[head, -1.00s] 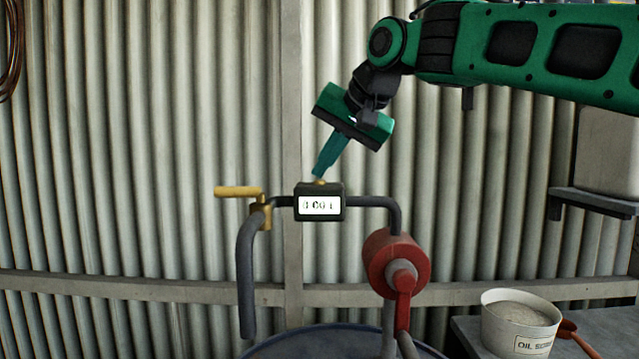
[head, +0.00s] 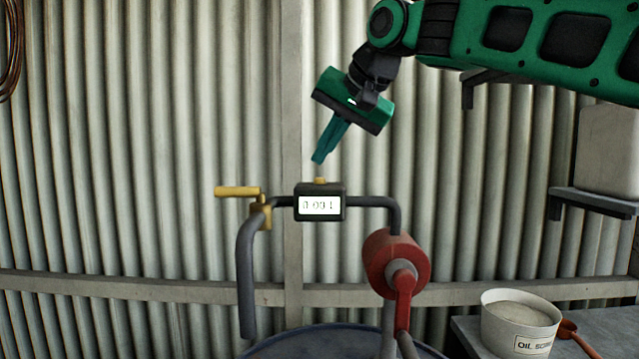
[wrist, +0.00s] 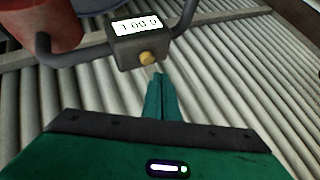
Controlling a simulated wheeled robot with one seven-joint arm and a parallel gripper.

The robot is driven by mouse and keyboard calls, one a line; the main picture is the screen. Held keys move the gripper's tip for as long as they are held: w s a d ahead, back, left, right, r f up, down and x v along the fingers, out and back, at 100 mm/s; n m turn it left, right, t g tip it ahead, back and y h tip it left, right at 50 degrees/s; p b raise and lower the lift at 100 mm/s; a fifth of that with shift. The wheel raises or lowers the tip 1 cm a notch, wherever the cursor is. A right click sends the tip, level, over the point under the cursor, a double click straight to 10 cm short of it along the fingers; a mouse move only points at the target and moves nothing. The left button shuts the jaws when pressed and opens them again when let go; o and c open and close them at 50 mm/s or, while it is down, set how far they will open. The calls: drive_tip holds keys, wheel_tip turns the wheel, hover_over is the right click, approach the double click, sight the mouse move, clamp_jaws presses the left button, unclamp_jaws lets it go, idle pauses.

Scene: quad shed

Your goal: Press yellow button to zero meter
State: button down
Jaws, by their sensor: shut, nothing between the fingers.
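The meter (head: 320,206) is a small dark box in the pipe line with a white display facing me. Its digits are blurred; they seem to be zeros and a 1. The yellow button (head: 320,181) stands on top of the meter. My gripper (head: 318,160) is shut and empty, tilted, with its fingertips a little above the button and a small gap between.
A yellow-handled valve (head: 238,191) and down-bent spout are left of the meter. A red pump (head: 395,262) with a crank stands lower right, over a drum (head: 330,340). A bucket (head: 520,322) sits on a bench at right. A corrugated wall (head: 150,120) closes the back.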

drive_tip(key=shift+r, duration=2.1)
